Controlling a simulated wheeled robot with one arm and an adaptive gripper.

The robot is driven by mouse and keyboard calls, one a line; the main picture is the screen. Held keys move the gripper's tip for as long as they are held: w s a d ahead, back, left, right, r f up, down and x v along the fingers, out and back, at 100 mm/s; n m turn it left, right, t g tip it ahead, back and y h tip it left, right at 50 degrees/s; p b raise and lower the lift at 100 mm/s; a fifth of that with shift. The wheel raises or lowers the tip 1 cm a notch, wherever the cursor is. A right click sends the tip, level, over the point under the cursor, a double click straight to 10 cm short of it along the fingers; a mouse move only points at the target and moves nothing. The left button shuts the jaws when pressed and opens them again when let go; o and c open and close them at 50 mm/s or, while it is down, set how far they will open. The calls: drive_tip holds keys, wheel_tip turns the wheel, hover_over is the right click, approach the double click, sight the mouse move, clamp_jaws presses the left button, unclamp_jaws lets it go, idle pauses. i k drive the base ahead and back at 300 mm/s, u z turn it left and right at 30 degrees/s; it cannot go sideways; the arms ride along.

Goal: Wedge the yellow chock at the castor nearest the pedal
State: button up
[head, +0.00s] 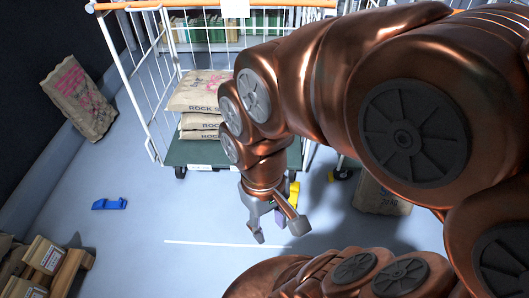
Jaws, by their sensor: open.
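A wire roll cage with a green deck (235,152) stands at the back. Its front left castor (180,171) is black, with no pedal visible there. A yellow piece (294,190) shows just behind my gripper, at the front right of the deck; it is partly hidden, and I cannot tell whether it is the chock or a pedal. A black castor with a small yellow part (342,174) shows further right, partly behind my arm. My gripper (278,232) is open, pointing down in front of the cage, with nothing clearly held. A small purple patch shows between its fingers.
A blue chock-like block (109,203) lies on the floor at left. Sacks (200,95) are stacked on the deck. A sack (80,98) leans on the left wall; another (381,196) lies right. Boxes (45,255) stand front left. A white line (215,244) crosses open floor.

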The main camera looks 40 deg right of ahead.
sight(295, 186)
drive_tip(key=u, duration=0.05)
drive_tip(key=i, duration=0.85)
drive_tip(key=z, duration=0.15)
